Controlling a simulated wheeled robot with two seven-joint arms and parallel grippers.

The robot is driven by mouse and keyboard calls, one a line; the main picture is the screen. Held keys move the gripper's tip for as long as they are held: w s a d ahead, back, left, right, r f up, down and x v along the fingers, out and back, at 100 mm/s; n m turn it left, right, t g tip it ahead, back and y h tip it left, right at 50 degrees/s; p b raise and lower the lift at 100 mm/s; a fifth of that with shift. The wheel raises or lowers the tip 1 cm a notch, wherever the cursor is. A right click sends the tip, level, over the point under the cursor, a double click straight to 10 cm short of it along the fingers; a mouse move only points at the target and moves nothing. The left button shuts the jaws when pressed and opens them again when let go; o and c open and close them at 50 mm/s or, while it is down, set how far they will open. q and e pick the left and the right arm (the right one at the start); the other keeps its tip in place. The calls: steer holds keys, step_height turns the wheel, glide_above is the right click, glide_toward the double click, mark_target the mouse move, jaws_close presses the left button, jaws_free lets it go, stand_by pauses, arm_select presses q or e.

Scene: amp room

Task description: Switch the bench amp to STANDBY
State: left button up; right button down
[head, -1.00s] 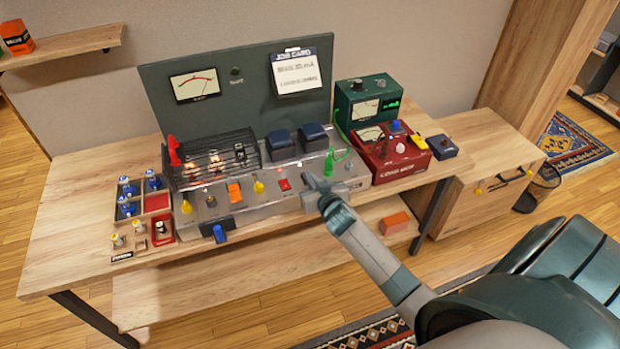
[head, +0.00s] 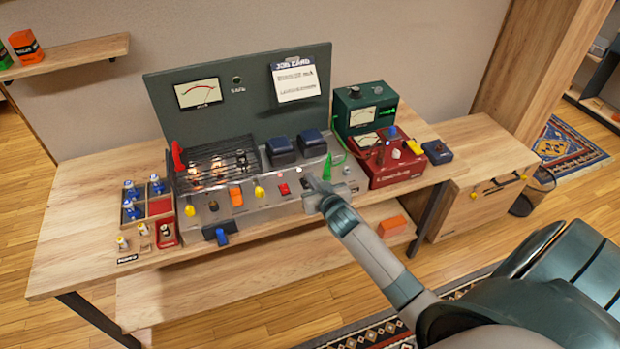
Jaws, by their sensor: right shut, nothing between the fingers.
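The bench amp (head: 262,212) is a grey chassis on the wooden bench, with a wire cage over glowing tubes (head: 215,165) and two dark blue blocks on top. Its sloping front carries an orange switch (head: 236,196), a red switch (head: 284,190), yellow knobs (head: 259,191) and a blue lever (head: 221,237) at the lower front. The labels are too small to read, so I cannot tell which control sets STANDBY. My right gripper (head: 316,189) is shut and empty at the right part of the amp's front, hiding some of it. Contact is unclear. My left gripper is out of view.
A dark panel (head: 240,120) with a meter and job card stands behind the amp. Green (head: 366,114) and red (head: 388,165) instruments stand to its right. A parts tray (head: 160,207) lies at the left. The bench's left end is clear.

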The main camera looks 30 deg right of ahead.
steer(key=s+a+b, duration=0.1)
steer(key=s+b, duration=0.1)
steer(key=s, duration=0.5)
steer(key=shift+s+a+r, duration=0.3)
steer(key=shift+r, duration=0.15)
steer(key=s+a+f+n+g+y+b, duration=0.15)
steer(key=s+f, duration=0.35)
steer(key=f, duration=0.8)
steer(key=s+a+f+g+b, duration=0.1)
steer(key=s+a+f+g, duration=0.3)
steer(key=f, duration=0.8)
steer(key=s+a+f+n+g+y+b, duration=0.1)
steer(key=s+f, duration=0.5)
steer(key=f, duration=0.7)
steer(key=s+a+f+g+b, duration=0.1)
steer(key=s+a+f+g, duration=0.1)
steer(key=s+f, duration=0.5)
steer(key=s+a+f+n+g+b, duration=0.1)
steer(key=s+f, duration=0.7)
steer(key=s, duration=0.9)
steer(key=s+a+f+n+g+b, duration=0.1)
steer(key=s+a+f+g, duration=0.2)
steer(key=s+f, duration=0.4)
steer(key=s+a, duration=0.1)
steer(key=s, duration=0.4)
steer(key=shift+s+a+f+y, duration=0.25)
steer(key=shift+s+f+y, duration=0.05)
steer(key=shift+y, duration=0.05)
